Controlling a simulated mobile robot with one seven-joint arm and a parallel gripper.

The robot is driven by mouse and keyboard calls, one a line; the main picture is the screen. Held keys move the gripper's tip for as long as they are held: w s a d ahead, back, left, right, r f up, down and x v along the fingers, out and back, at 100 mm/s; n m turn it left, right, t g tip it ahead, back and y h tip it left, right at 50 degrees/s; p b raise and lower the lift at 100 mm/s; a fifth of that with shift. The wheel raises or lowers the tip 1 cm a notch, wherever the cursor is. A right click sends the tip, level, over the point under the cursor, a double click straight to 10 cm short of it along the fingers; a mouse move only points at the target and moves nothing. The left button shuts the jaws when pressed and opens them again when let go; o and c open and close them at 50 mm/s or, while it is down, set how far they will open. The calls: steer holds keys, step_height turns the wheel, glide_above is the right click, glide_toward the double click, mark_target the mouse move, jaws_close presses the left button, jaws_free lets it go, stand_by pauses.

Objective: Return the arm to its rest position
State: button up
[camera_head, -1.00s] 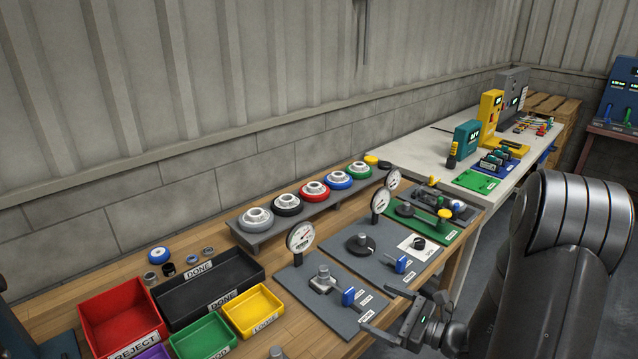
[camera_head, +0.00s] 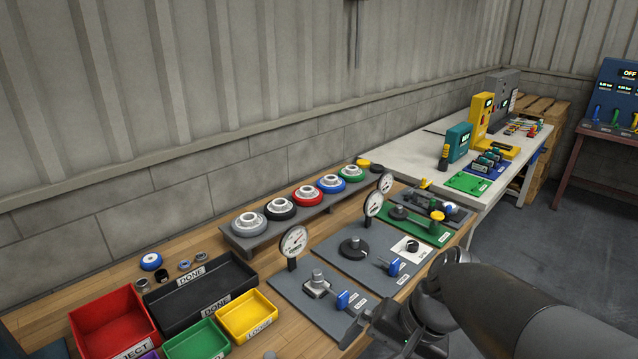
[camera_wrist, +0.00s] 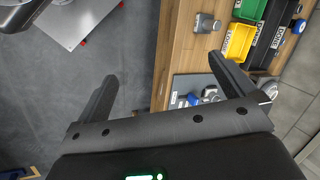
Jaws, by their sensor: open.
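My gripper (camera_head: 378,328) is low in the head view, just off the front edge of the workbench and near the grey gauge plates. The arm link behind it covers the lower right of the picture. In the wrist view, the two dark fingers of my gripper (camera_wrist: 163,72) are spread wide with nothing between them. The fingertips are hard to make out in the head view.
The wooden bench (camera_head: 120,278) holds a red bin (camera_head: 110,322), a black tray (camera_head: 203,290), a yellow bin (camera_head: 247,316), a green bin (camera_head: 197,343) and dial gauges (camera_head: 294,243). A white table (camera_head: 412,152) stands behind. Open floor (camera_head: 545,220) lies right.

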steer(key=s+d+r+n+t+h, duration=0.2)
steer(key=d+r+n+t+h, duration=0.2)
steer(key=d+r, duration=0.1)
steer(key=shift+r+t, duration=0.3)
steer(key=shift+r, duration=0.6)
stand_by(1.0)
